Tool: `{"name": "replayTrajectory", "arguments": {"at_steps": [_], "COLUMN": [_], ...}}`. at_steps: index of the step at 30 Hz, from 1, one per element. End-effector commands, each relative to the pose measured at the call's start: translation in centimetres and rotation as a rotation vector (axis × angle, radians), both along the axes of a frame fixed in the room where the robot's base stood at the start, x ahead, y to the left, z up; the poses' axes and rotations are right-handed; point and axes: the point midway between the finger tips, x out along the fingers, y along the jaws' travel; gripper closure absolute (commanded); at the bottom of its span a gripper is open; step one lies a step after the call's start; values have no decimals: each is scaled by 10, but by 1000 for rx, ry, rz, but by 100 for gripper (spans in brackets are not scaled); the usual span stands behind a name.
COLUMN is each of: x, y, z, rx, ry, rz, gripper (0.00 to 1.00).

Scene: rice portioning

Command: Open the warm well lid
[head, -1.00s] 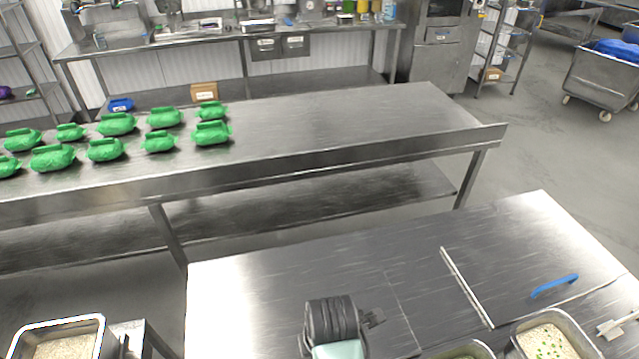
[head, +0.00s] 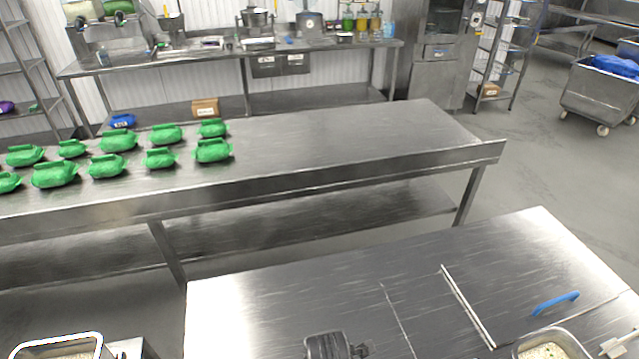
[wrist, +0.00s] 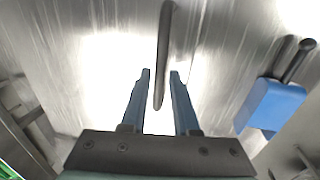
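In the head view a flat steel panel, which looks like the lid (head: 510,290), lies flush in the near counter, with a raised strip along its left edge. A blue handle (head: 555,302) stands on its right part. In the wrist view my gripper (wrist: 162,72) points at a shiny steel surface with its two blue-grey fingers apart. A slim dark bar (wrist: 165,40) runs down the picture between the fingers; I cannot tell whether they touch it. Only a dark part of my arm shows at the head view's bottom edge; the fingers are hidden there.
A pan (head: 548,346) of pale food sits at the near counter's front edge. Another pan (head: 60,343) stands at lower left. The far steel table (head: 330,125) holds several green bags (head: 118,140).

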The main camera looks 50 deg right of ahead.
Motion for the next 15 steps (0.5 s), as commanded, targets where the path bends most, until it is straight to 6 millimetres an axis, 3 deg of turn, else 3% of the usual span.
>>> {"name": "replayTrajectory", "arguments": {"at_steps": [1,4,15], "x": [0,0,0], "y": [0,0,0], "z": [0,0,0], "rx": [0,0,1], "ry": [0,0,1], "rz": [0,0,0], "gripper": [82,100,100]}}
